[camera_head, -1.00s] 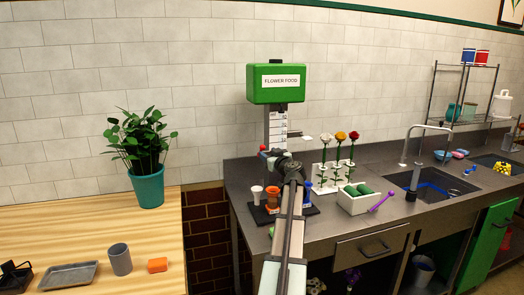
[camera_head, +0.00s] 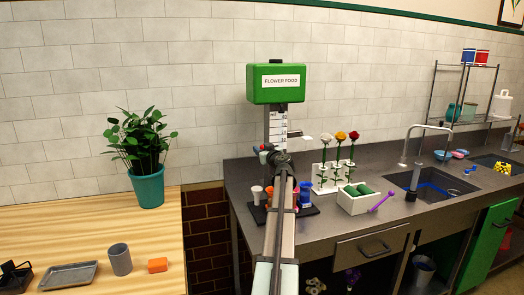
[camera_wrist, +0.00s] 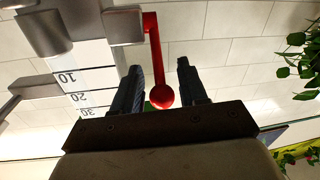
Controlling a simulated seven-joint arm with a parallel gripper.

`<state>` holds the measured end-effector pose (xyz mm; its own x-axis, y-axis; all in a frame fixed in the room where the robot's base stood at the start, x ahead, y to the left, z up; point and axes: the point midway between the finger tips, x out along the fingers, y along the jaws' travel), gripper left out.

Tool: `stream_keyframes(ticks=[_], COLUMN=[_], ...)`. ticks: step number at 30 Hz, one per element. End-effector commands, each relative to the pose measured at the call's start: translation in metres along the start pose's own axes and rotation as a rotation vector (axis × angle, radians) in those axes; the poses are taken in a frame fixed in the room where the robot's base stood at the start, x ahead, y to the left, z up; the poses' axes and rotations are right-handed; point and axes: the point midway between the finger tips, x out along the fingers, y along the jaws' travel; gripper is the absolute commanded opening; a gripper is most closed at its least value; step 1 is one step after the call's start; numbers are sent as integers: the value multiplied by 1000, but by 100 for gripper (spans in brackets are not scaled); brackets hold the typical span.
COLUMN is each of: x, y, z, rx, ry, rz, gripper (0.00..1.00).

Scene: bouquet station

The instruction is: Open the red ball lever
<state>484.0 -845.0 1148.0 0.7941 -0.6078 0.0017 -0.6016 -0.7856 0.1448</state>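The red ball lever shows in the wrist view as a red bent rod ending in a red ball (camera_wrist: 163,96). It hangs from a grey fitting below the dispenser. My gripper (camera_wrist: 160,68) is open, with one dark finger on each side of the ball in the picture. I cannot tell whether either finger touches it. In the head view my gripper (camera_head: 277,156) is at the lower part of the green flower food dispenser (camera_head: 278,95), and a small red bit of the lever (camera_head: 263,147) shows at its left. My arm hides the rest.
Below my gripper, a dark tray holds a white cup (camera_head: 257,193), a blue cup (camera_head: 305,194) and a mostly hidden orange one. A flower rack (camera_head: 322,176) and a white box (camera_head: 356,204) stand to the right. A potted plant (camera_head: 147,188) is at the left.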

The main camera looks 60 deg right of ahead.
Motion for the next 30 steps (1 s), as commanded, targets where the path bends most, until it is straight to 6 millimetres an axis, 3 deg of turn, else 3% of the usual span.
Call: stream_keyframes(ticks=[13,30], x=[0,-2], y=[0,-2], z=[0,5], rx=[0,-6], ry=[0,59], rz=[0,2], gripper=[0,0])
